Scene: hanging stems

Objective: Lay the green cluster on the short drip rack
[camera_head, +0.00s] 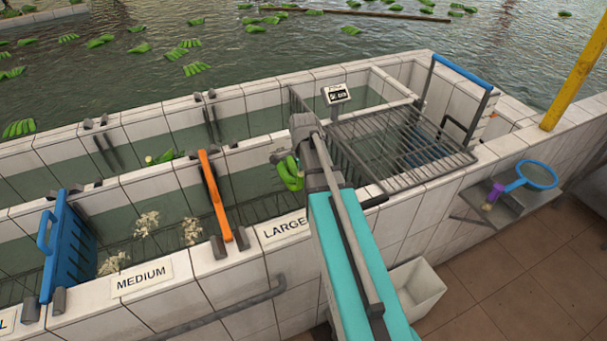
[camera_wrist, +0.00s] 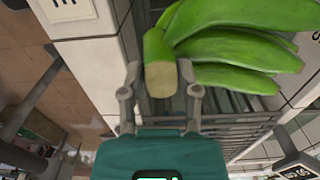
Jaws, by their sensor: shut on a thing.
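The green cluster (camera_head: 291,175) of bananas hangs from my gripper (camera_head: 285,157) over the trough behind the LARGE label. In the wrist view the cluster (camera_wrist: 225,45) has its cut stem between the two fingers of my gripper (camera_wrist: 162,80), which is shut on it. A wire drip rack (camera_head: 400,148), which looks like the short one, lies across the trough to the right of my gripper. Its top looks bare. Metal bars (camera_wrist: 235,108) show below the cluster in the wrist view. My arm hides part of the rack's near left side.
A blue-handled frame (camera_head: 462,73) stands at the rack's right end and a small display (camera_head: 336,94) behind it. An orange divider (camera_head: 215,195) and a blue gate (camera_head: 68,245) stand to the left. A blue hand net (camera_head: 538,175) lies on a side shelf.

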